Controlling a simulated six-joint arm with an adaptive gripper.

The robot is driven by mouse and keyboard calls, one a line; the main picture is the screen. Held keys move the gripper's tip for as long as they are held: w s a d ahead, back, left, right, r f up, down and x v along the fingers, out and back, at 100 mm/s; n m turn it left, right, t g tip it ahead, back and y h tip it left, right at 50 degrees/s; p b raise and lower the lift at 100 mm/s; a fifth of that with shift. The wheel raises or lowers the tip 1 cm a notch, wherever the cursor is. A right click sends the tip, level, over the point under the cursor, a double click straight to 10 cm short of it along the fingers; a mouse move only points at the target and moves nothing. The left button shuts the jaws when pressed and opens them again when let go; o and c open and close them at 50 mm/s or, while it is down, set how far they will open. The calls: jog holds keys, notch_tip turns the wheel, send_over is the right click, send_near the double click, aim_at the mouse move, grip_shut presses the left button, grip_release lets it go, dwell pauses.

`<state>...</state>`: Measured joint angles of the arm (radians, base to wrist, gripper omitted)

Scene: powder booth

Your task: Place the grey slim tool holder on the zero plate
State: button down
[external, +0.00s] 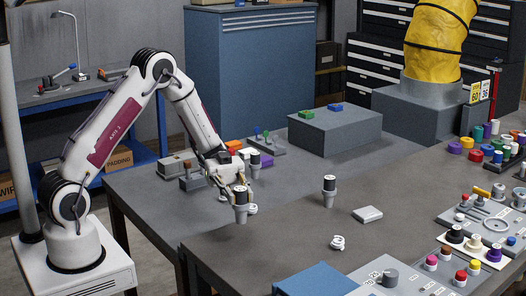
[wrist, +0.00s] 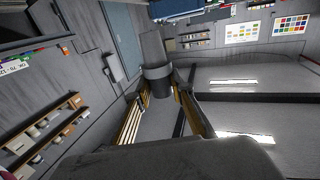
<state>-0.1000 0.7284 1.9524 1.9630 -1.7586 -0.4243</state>
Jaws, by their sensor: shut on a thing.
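My gripper (external: 238,191) is shut on a grey slim tool holder (external: 240,212) with a dark top, held roughly upright over the left front of the grey table. In the wrist view the holder (wrist: 155,72) sits between the fingertips (wrist: 160,95) of my gripper, its grey body and collar pointing away. A small light grey plate (external: 367,214) lies flat on the table to the right; it looks like the zero plate, but I cannot read any mark on it. Whether the held holder's lower end touches the table is hard to tell.
A similar dark-topped holder (external: 329,191) stands between my gripper and the plate. A small white coiled item (external: 338,242) lies in front. A grey box (external: 340,130) stands behind. Panels with coloured knobs (external: 461,278) fill the right side. Another holder (external: 255,163) stands behind my gripper.

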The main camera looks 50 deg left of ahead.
jog(key=shift+f, duration=1)
jog(key=shift+f, duration=2.3)
jog(key=shift+f, duration=0.15)
jog(key=c, duration=1.8)
grip_release()
jog(key=shift+o, duration=0.2)
jog(key=shift+a, duration=0.1)
